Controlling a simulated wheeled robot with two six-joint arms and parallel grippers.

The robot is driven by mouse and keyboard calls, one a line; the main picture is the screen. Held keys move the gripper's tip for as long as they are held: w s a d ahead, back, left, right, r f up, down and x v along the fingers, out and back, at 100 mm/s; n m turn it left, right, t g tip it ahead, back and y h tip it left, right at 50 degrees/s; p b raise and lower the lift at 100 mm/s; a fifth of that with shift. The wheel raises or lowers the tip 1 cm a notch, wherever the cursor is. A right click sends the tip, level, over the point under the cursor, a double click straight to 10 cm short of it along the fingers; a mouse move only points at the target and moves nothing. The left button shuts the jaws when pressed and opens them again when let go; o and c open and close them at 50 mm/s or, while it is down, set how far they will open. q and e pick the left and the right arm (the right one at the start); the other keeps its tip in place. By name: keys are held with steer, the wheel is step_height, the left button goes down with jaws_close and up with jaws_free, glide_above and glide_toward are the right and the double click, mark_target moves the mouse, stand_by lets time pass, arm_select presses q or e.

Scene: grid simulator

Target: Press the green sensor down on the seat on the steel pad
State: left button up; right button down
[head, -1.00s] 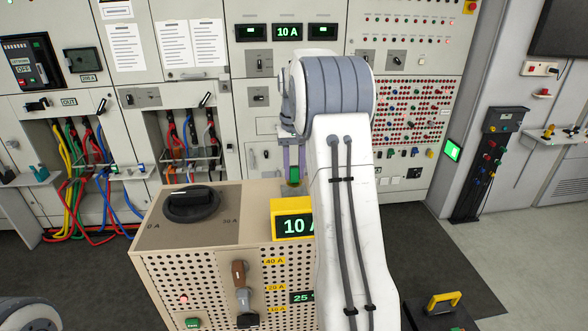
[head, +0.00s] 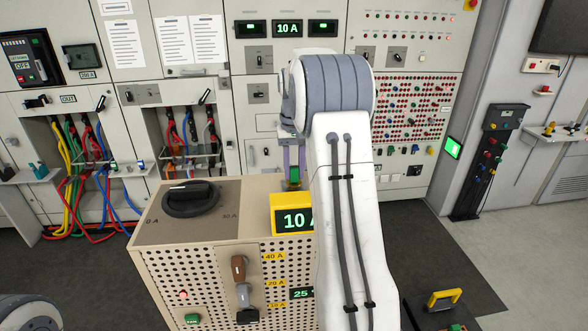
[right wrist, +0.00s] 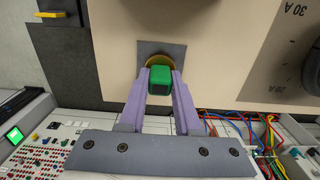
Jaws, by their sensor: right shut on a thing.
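The green sensor (right wrist: 160,76) is a small green block between the two purple fingers of my right gripper (right wrist: 160,82), which is shut on it. It also shows in the head view (head: 295,172), partly hidden by my right arm. In the right wrist view a round brass-coloured seat (right wrist: 156,59) shows just beyond the sensor, on the square grey steel pad (right wrist: 172,47). The sensor covers part of the seat, and I cannot tell whether they touch. My left gripper is not in view.
The pad lies on the beige cabinet top (right wrist: 225,60), which also carries a black dial (head: 191,198) and a yellow meter (head: 292,217). Panels with cables (head: 95,175) stand behind. A yellow-handled item (head: 443,299) is low at right.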

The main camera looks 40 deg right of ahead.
steer(key=shift+f+b, duration=0.3)
steer(key=shift+f, duration=0.25)
steer(key=shift+s+f, duration=0.1)
steer(key=shift+f, duration=0.1)
stand_by(0.7)
steer(key=shift+p, duration=0.4)
steer(key=shift+a, duration=0.1)
steer(key=c, duration=0.5)
jaws_free()
steer(key=shift+r, duration=0.1)
